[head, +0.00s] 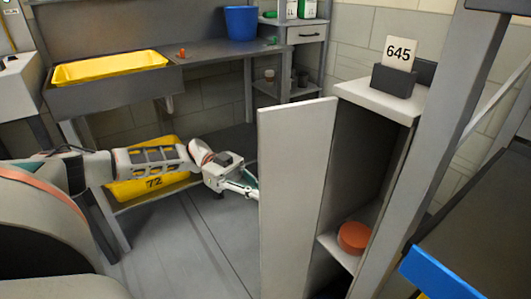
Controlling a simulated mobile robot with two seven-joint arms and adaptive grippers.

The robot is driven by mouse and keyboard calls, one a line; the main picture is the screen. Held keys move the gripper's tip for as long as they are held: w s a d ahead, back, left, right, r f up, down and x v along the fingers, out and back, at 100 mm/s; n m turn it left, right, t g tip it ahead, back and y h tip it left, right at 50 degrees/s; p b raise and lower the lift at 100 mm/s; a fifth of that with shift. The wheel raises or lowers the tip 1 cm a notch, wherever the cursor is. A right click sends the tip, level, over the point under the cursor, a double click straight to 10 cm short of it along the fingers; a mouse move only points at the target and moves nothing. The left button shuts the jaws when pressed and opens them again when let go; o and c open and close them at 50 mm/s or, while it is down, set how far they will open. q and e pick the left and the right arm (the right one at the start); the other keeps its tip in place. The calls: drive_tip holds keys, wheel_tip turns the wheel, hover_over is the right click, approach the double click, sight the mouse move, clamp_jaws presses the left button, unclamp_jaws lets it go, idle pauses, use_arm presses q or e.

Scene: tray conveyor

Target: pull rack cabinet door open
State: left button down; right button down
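The rack cabinet is a tall narrow unit with a pale top (375,97). Its light door (291,195) stands open, swung out to the left, and the dark interior shows. A round orange object (353,238) sits on a shelf inside. My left gripper (250,190) reaches in from the left behind the door's left edge. Its fingertips are partly hidden by the door, so I cannot tell whether they touch it or how far apart they are. My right gripper is not in view.
A black holder with a card reading 645 (401,54) stands on the cabinet. A steel bench (215,49) with a yellow tray (110,67) and a blue bucket (241,23) is behind. A yellow bin marked 72 (155,181) sits below. A grey post (445,120) is right of the cabinet.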

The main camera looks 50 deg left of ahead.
use_arm(q)
drive_tip(key=c, duration=2.5)
unclamp_jaws()
drive_tip(key=a, duration=0.4)
drive_tip(key=s+a, duration=0.1)
drive_tip(key=a, duration=0.7)
drive_tip(key=shift+s, duration=0.4)
